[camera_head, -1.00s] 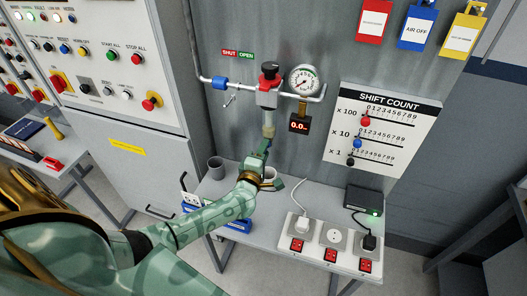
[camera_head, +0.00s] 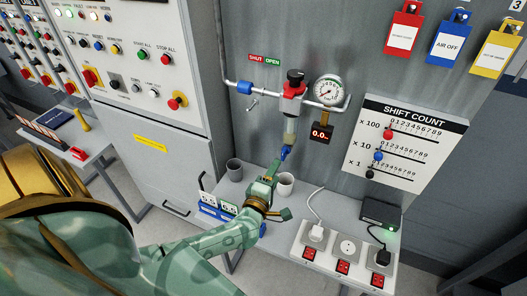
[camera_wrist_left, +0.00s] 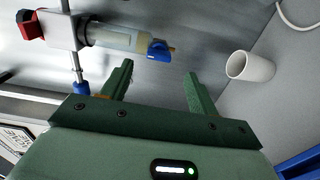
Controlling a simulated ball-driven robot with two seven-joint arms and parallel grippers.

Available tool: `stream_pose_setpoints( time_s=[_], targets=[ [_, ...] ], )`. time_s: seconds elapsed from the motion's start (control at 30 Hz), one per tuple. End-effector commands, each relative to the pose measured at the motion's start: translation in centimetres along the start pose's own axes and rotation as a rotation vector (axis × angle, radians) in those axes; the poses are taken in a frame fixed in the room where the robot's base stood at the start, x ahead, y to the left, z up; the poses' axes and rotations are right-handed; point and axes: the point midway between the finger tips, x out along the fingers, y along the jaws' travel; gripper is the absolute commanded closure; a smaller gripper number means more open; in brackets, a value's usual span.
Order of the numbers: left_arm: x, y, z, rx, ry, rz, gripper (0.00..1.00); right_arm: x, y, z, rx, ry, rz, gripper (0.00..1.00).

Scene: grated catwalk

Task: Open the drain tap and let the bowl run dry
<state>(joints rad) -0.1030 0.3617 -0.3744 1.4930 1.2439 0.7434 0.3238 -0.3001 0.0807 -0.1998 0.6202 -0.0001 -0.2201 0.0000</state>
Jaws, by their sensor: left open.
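The filter bowl (camera_head: 290,134), clear and slightly yellowish, hangs below a red-and-white regulator (camera_head: 293,90) on the wall pipe. The blue drain tap (camera_head: 286,152) is at its lower end. In the head view my left gripper (camera_head: 276,168) is below the tap. I cannot tell the liquid level. My right gripper is out of view.
A white cup (camera_head: 285,184) stands on the table beside my left gripper; a grey cup (camera_head: 234,170) is farther left. A gauge (camera_head: 328,91) and a display reading 0.0 (camera_head: 320,133) are right of the bowl. A socket strip (camera_head: 345,250) lies at front right.

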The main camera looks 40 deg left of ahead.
Motion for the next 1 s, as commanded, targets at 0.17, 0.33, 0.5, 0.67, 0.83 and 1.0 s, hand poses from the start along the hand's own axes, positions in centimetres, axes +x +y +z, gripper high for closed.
stream_pose_setpoints(
  time_s=[0.17,0.33,0.5,0.67,0.83,1.0],
  targets=[
    [-4.8,-0.2,0.1,0.001,-0.002,-0.004,0.4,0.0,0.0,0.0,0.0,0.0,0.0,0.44],
    [-7.7,-0.2,0.1,0.001,-0.001,-0.003,0.4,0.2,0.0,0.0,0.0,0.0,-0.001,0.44],
    [-8.8,-0.1,0.1,0.001,-0.001,-0.001,0.4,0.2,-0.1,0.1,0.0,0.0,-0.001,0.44],
    [-8.9,0.0,0.1,0.001,-0.001,0.0,0.4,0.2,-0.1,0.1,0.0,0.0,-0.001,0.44],
    [-8.9,-0.1,0.1,0.001,-0.001,0.0,0.4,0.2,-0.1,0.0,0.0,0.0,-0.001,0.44],
    [-8.9,-0.1,0.1,0.001,-0.001,0.0,0.4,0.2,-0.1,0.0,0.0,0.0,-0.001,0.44]
  ],
)
